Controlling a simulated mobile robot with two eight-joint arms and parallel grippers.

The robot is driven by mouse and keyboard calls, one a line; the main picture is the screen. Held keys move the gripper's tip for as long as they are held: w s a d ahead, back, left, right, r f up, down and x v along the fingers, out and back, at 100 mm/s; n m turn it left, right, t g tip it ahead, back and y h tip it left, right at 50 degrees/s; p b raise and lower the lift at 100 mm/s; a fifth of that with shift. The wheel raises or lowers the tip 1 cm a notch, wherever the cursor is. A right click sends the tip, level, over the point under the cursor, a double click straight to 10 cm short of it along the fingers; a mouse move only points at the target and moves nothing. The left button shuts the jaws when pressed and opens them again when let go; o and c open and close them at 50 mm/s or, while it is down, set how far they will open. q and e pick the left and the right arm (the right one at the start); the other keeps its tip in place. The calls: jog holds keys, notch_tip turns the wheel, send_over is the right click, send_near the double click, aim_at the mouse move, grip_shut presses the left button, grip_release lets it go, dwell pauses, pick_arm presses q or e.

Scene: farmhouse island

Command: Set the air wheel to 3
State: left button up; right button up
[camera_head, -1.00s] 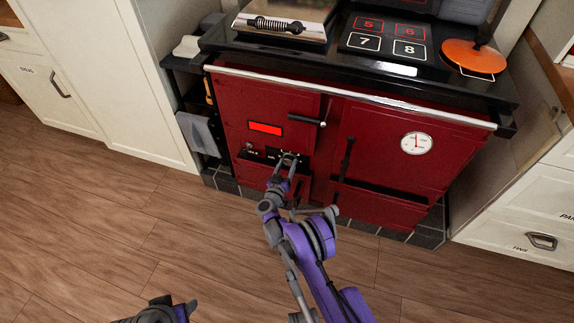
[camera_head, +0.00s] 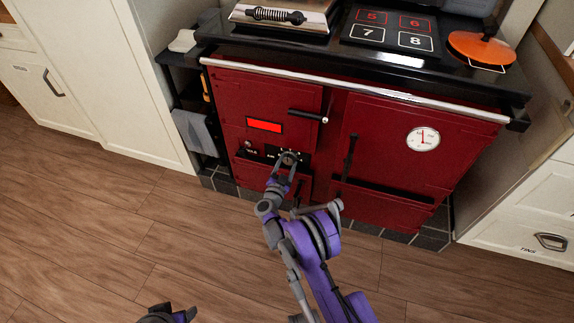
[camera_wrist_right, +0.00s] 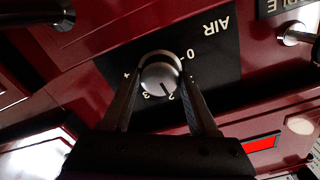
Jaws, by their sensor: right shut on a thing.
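The air wheel (camera_wrist_right: 161,72) is a round silver knob on a black plate marked AIR on the red range. It also shows in the head view (camera_head: 289,158). My right gripper (camera_wrist_right: 162,84) has one finger on each side of the wheel and is shut on it. In the wrist view the plate reads upside down, with 0, 2 and 3 legible around the wheel. The dark mark on the wheel points close to the 2.
The red range (camera_head: 390,140) has a lit red display (camera_head: 264,125) above the plate, a black door handle (camera_head: 308,115) and a white gauge (camera_head: 423,139). A silver knob (camera_wrist_right: 296,35) is near the plate. The wooden floor (camera_head: 90,230) is clear.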

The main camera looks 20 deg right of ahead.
jog(key=m, duration=0.5)
jog(key=shift+m, duration=0.3)
jog(key=m, duration=0.5)
jog(key=shift+b, duration=0.35)
jog(key=shift+m, duration=0.4)
jog(key=o, duration=1.4)
jog(key=shift+c, duration=0.2)
jog(key=p+v, duration=0.2)
jog(key=v, duration=0.9)
jog(key=shift+w, duration=0.15)
